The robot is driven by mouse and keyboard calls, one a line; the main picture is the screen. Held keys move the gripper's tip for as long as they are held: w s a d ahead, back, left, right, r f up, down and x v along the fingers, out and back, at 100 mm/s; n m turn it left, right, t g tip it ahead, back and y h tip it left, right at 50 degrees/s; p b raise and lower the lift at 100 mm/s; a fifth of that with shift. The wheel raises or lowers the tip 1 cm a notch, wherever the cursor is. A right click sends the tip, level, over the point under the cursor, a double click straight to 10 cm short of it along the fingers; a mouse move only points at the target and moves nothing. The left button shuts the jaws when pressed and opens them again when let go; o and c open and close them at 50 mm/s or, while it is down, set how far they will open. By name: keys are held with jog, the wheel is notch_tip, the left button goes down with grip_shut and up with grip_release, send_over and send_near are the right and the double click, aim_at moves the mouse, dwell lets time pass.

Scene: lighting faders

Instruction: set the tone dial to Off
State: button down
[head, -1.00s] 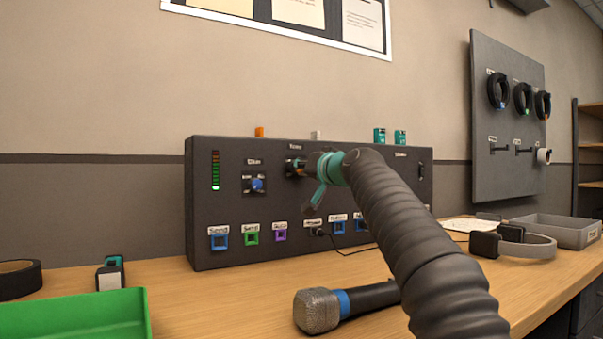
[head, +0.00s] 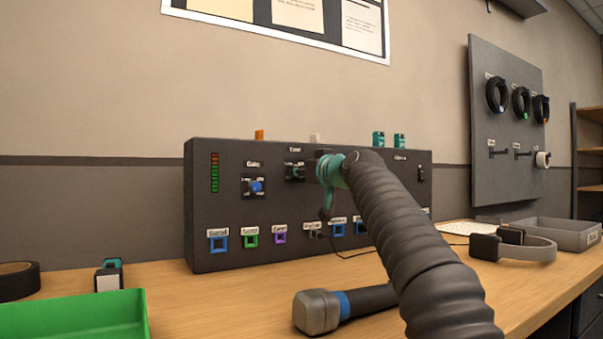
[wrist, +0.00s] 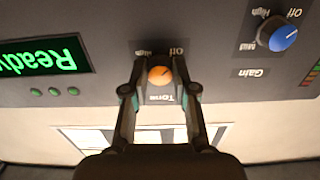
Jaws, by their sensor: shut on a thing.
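The tone dial (wrist: 160,76) is an orange knob on a dark control panel (head: 215,255). In the wrist view, which is upside down, it sits between my two fingers, with the "Tone" label below it and "Off" at its upper right. Its pointer seems to lean toward the upper right, but it is too small to be sure. My gripper (wrist: 159,70) is shut on the dial, one finger on each side. In the head view my gripper (head: 303,172) reaches the panel under the "Tone" label, and the dial is mostly hidden.
The blue gain dial (wrist: 284,34) is beside the tone dial. A green "Ready" display (wrist: 40,58) is on the other side. A microphone (head: 318,312), a green tray (head: 75,315) and headphones (head: 515,245) lie on the wooden table.

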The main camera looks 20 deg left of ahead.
jog(key=shift+f, duration=0.15)
jog(key=c, duration=0.9)
grip_release()
jog(key=v, duration=1.2)
jog(key=shift+a, duration=0.1)
